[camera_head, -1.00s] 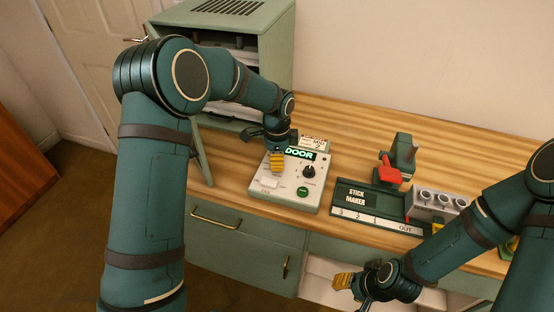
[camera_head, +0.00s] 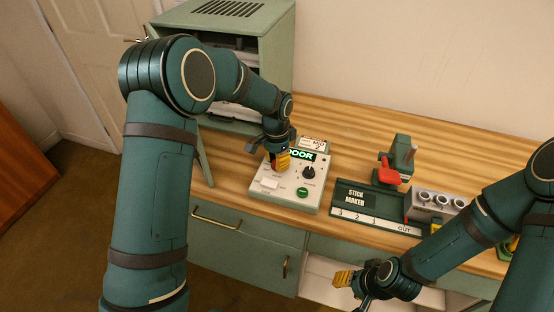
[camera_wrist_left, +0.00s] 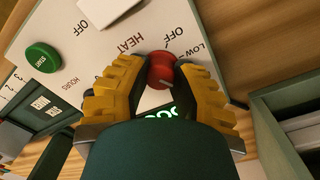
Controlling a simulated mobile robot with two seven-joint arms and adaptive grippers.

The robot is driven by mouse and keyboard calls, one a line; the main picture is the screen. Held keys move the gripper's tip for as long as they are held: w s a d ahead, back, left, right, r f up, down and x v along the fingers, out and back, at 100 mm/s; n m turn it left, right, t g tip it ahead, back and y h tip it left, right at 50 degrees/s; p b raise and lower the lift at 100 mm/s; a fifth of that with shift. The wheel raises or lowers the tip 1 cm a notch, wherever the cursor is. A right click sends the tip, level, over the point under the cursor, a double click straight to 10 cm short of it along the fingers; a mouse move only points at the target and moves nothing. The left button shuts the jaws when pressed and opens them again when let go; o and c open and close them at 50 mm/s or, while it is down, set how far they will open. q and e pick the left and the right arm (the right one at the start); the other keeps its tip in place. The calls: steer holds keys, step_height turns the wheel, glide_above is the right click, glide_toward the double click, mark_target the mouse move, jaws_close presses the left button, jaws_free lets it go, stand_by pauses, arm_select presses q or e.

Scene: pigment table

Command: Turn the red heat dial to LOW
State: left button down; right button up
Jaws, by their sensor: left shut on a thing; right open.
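The red heat dial (camera_wrist_left: 161,70) is on the white control panel (camera_wrist_left: 75,62), between the yellow fingertips of my left gripper (camera_wrist_left: 160,85) in the left wrist view. OFF, HEAT and LOW are printed around it; its pointer is hard to make out. In the head view my left gripper (camera_head: 278,161) is down on the left part of the panel (camera_head: 293,194), shut on the dial and mostly hiding it. My right gripper (camera_head: 352,288) is open and empty, in front of the bench by the open drawer.
The panel also has a green START button (camera_head: 303,191), a black dial (camera_head: 309,172) and a lit display reading DOOR (camera_head: 303,155). The green cabinet (camera_head: 275,50) stands behind with its door open beside my left arm. The stick maker (camera_head: 358,200) is to the right.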

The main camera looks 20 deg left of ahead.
arm_select(q)
steer(key=n, duration=0.5)
steer(key=shift+n+p, duration=0.3)
steer(key=shift+n, duration=0.1)
steer(key=n, duration=0.5)
steer(key=shift+n+p, duration=0.3)
steer(key=shift+p, duration=0.1)
steer(key=shift+f, duration=0.1)
steer(key=c, duration=0.7)
jaws_free()
step_height(320, 180, up, 12)
steer(key=shift+a, duration=0.25)
steer(key=shift+s, duration=0.1)
